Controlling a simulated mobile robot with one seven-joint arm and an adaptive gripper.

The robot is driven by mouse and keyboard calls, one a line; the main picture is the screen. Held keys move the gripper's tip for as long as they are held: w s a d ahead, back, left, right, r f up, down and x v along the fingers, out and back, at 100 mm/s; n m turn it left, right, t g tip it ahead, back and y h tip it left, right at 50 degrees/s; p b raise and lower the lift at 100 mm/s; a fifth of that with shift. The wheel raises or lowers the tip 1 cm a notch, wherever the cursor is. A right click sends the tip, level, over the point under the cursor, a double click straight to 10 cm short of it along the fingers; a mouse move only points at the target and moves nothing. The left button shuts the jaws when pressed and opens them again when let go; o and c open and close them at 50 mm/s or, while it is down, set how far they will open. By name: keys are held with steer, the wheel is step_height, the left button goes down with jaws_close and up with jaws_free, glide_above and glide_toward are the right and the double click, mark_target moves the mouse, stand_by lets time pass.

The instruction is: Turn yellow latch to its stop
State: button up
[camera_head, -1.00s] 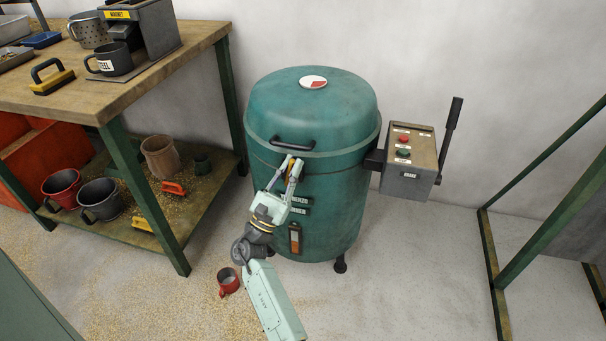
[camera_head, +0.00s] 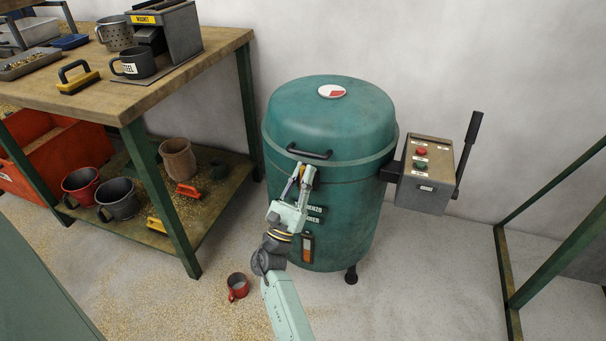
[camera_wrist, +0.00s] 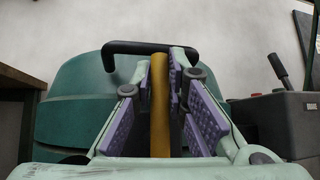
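The yellow latch (camera_wrist: 160,105) is a long upright bar in the middle of the wrist view, standing between my gripper's purple-padded fingers. My gripper (camera_head: 303,168) is at the front of the green drum (camera_head: 345,225), just below the black lid handle (camera_head: 310,153). In the wrist view, my gripper (camera_wrist: 160,65) has a finger on each side of the latch. The fingertips lie very close to it; whether both pads press on it is unclear. In the head view my fingers mostly hide the latch. The lid (camera_head: 330,110) sits down on the drum.
A grey control box (camera_head: 425,175) with red and green buttons and a black lever (camera_head: 468,150) is right of the drum. A wooden workbench (camera_head: 200,55) stands at left. A red mug (camera_head: 238,287) is on the floor beside my arm. A green frame (camera_head: 560,240) is at right.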

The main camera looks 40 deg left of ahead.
steer(key=o, duration=0.4)
steer(key=v, duration=0.7)
steer(key=shift+s+f, duration=0.15)
steer(key=shift+s, duration=0.05)
stand_by(0.4)
